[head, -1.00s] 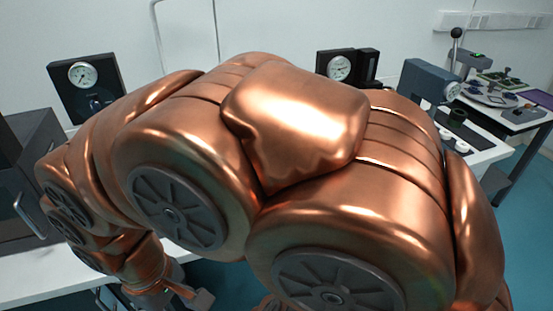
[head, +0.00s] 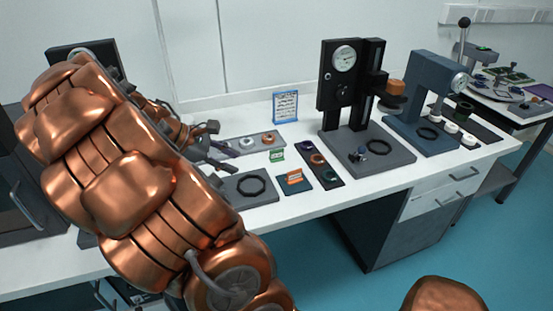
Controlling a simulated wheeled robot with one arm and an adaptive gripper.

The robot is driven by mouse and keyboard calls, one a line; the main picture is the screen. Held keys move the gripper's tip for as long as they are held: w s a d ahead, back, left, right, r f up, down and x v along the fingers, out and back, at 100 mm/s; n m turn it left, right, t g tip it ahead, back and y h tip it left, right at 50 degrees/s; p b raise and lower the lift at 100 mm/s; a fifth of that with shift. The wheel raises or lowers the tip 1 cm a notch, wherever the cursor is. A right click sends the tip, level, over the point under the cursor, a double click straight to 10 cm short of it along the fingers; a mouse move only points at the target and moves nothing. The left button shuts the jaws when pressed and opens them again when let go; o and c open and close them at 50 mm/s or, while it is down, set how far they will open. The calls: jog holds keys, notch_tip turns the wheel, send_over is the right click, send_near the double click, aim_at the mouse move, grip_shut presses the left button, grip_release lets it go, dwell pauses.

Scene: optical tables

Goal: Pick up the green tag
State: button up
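A small green tag (head: 277,155) stands on the white bench in the head view, in front of a grey tray and left of a dark strip tray. My gripper (head: 217,146) is to the left of the tag and apart from it, beside the grey tray. Its grey fingers look spread, with nothing seen between them. My copper arm hides part of the bench on the left. An orange tag (head: 294,178) sits on a dark teal pad just in front of the green tag.
A grey tray (head: 238,147) holds ring-like parts; a dark strip tray (head: 327,176) holds several more. A black ring lies on a grey plate (head: 267,197). A blue framed sign (head: 286,107) stands behind. A black gauge stand (head: 329,108) and a blue-grey press (head: 426,82) stand right.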

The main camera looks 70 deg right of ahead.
jog(key=d+f+n+g+h, duration=0.1)
jog(key=d+f+n+g, duration=0.15)
jog(key=d, duration=0.65)
jog(key=n+h+b, duration=0.1)
jog(key=n+b, duration=0.1)
jog(key=n, duration=0.1)
send_near(278, 150)
jog(key=shift+g+x, duration=0.25)
jog(key=shift+x, duration=0.9)
jog(key=shift+s+d+f+h+p, duration=0.35)
jog(key=shift+s+d, duration=0.3)
jog(key=shift+d, duration=0.15)
jog(key=shift+f+p+x, duration=0.15)
jog(key=shift+p+x, duration=0.2)
jog(key=shift+x, duration=1.1)
jog(key=shift+f+p+x, duration=0.15)
jog(key=shift+p+x, duration=0.15)
jog(key=shift+x, duration=1.15)
jog(key=shift+w+a, duration=0.1)
jog(key=shift+a, duration=0.1)
jog(key=shift+c, duration=0.4)
grip_shut()
